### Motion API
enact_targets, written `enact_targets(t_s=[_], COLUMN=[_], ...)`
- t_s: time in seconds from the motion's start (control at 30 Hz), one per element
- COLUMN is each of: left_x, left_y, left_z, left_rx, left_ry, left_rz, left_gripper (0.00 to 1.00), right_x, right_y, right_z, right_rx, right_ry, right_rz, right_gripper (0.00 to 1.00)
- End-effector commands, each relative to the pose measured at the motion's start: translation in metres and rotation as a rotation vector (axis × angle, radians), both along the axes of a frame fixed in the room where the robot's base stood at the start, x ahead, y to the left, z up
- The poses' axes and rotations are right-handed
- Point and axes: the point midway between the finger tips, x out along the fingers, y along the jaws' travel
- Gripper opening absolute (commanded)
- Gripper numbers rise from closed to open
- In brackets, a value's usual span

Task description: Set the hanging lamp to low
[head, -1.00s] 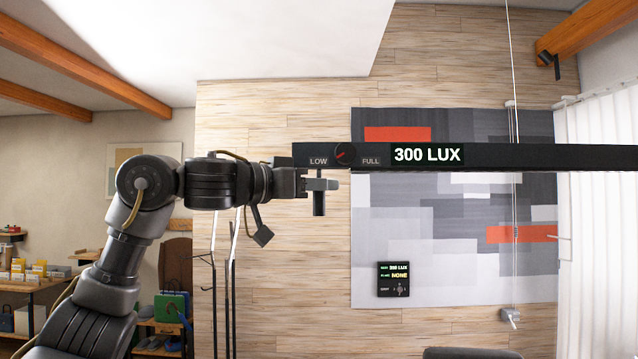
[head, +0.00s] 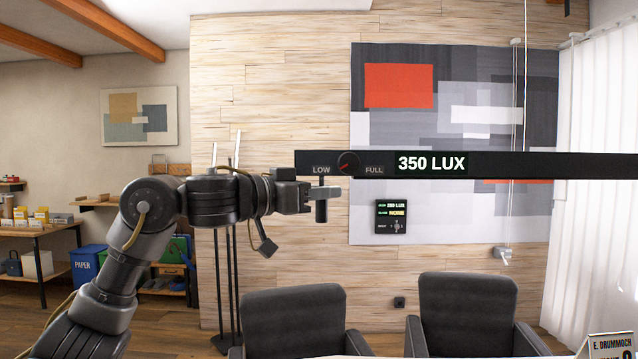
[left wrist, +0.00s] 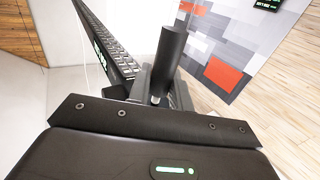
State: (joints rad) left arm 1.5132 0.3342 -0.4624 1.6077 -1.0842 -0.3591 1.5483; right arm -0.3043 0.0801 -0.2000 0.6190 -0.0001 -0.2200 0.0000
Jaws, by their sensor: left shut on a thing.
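The hanging lamp (head: 560,166) is a long black bar that runs level from the middle to the right edge of the head view. Its front has a round dial (head: 348,163) with a red mark, between the words LOW and FULL. A display (head: 431,164) beside it reads 350 LUX. A dark upright grip (head: 321,211) hangs under the bar's left end. My left gripper (head: 325,193) is shut on this grip. In the left wrist view the grip (left wrist: 171,55) stands between the fingers, with the lamp bar (left wrist: 108,45) beside it. My right gripper is out of view.
Two dark chairs (head: 293,320) (head: 464,312) stand below the lamp. A small wall panel (head: 390,215) with green text hangs on the patterned wall piece. A coat stand (head: 226,270) is behind my left arm. White blinds (head: 598,150) are at the right.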

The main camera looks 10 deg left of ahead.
Motion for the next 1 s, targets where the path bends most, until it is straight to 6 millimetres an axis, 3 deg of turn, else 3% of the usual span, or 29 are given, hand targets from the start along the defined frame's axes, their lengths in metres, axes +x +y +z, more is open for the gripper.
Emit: enact_targets(t_s=[0.47, 0.5, 0.63, 1.0], left_x=[0.0000, 0.0000, 0.0000, -0.0040], left_y=[0.0004, 0.0004, 0.0008, 0.0066], left_z=[-0.0109, -0.0112, -0.0099, -0.0078], left_rx=[0.007, 0.007, 0.005, 0.001], left_ry=[0.004, 0.004, 0.004, -0.003], left_rz=[0.000, 0.000, 0.001, 0.003], left_gripper=[0.00, 0.23, 0.40, 0.40], right_x=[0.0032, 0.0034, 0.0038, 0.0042], right_y=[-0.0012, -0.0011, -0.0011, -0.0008], right_z=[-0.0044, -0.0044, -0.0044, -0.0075], right_rx=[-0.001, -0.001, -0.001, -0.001], right_ry=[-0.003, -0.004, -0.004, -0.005], right_rz=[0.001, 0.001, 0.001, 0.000], right_gripper=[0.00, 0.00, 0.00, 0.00])
